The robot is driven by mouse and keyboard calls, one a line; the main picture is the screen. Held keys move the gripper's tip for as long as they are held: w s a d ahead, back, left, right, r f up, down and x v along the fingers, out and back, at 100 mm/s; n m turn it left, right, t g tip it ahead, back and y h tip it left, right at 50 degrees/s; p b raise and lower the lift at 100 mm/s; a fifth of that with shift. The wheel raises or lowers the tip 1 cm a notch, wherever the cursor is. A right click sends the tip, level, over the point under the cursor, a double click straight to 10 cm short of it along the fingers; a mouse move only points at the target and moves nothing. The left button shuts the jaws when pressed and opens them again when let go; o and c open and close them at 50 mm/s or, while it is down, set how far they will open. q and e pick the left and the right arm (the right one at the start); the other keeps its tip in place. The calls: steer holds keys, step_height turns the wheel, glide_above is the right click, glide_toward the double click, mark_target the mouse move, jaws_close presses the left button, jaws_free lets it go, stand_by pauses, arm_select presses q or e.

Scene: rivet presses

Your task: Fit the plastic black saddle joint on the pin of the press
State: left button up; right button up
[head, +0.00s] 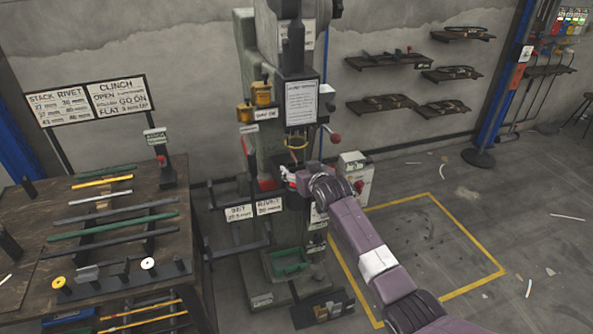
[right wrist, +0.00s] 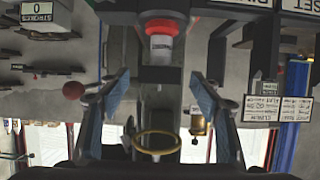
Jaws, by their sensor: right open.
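The green-grey press (head: 262,110) stands in the middle of the head view. My right gripper (head: 288,178) is at the press's working gap, below the yellow ring (head: 296,142). In the right wrist view, which looks upside down, my right gripper's two fingers (right wrist: 160,105) are spread apart with nothing gripped between them. Between and beyond them show a white cylinder with a red collar (right wrist: 160,42), a dark block, and the yellow ring (right wrist: 157,142). I cannot tell the pin or the black saddle joint for certain. My left gripper is out of view.
A wooden bench (head: 25,290) with coloured rods and small dark parts stands at the left. Signs (head: 240,212) and a red-knobbed lever (head: 334,137) stick out from the press. The floor inside the yellow outline (head: 470,222) is mostly clear.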

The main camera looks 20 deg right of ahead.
steer(key=v, duration=1.2)
stand_by(0.4)
steer(key=s+f+g, duration=0.2)
steer(key=s+f, duration=0.2)
steer(key=f, duration=0.6)
steer(key=s+f+g, duration=0.1)
steer(key=s+f, duration=0.2)
steer(key=f, duration=0.8)
steer(key=s+f+g, duration=0.2)
steer(key=s+f, duration=0.2)
steer(key=f, duration=0.6)
steer(key=s+f+n+g, duration=0.1)
steer(key=s+f+g, duration=0.2)
steer(key=s+f, duration=1.55)
steer(key=s+f+g, duration=0.2)
steer(key=s+f, duration=0.3)
steer(key=s, duration=1.1)
steer(key=s+f+n+g, duration=0.1)
steer(key=s+f, duration=0.5)
steer(key=s, duration=1)
steer(key=shift+s+a+g, duration=0.15)
steer(key=shift+s+g, duration=0.1)
steer(key=shift+g, duration=0.55)
